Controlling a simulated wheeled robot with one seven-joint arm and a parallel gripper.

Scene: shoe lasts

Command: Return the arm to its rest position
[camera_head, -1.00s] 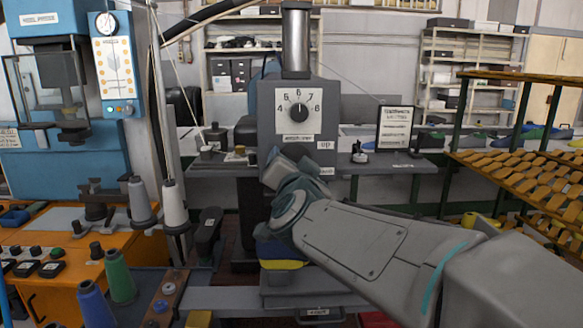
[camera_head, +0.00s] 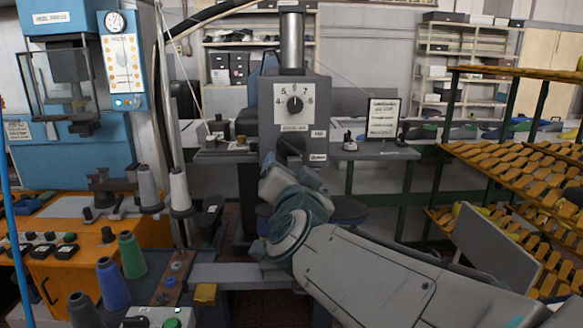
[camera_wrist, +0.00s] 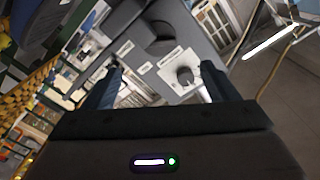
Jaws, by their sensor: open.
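My arm reaches in from the lower right of the head view, with its elbow low in front of the grey machine (camera_head: 296,150). The forearm points up and away toward that machine. My gripper's fingers are hidden in the head view. In the wrist view my gripper (camera_wrist: 160,85) shows two dark fingers spread apart, with nothing between them. Beyond the fingers is the grey machine with its white dial plate (camera_wrist: 180,72), seen tilted.
A blue press (camera_head: 70,60) and an orange bench (camera_head: 75,245) stand at the left, with thread cones (camera_head: 112,283) in front. A slanted rack of shoe lasts (camera_head: 520,180) stands at the right. A grey panel (camera_head: 495,247) leans before it.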

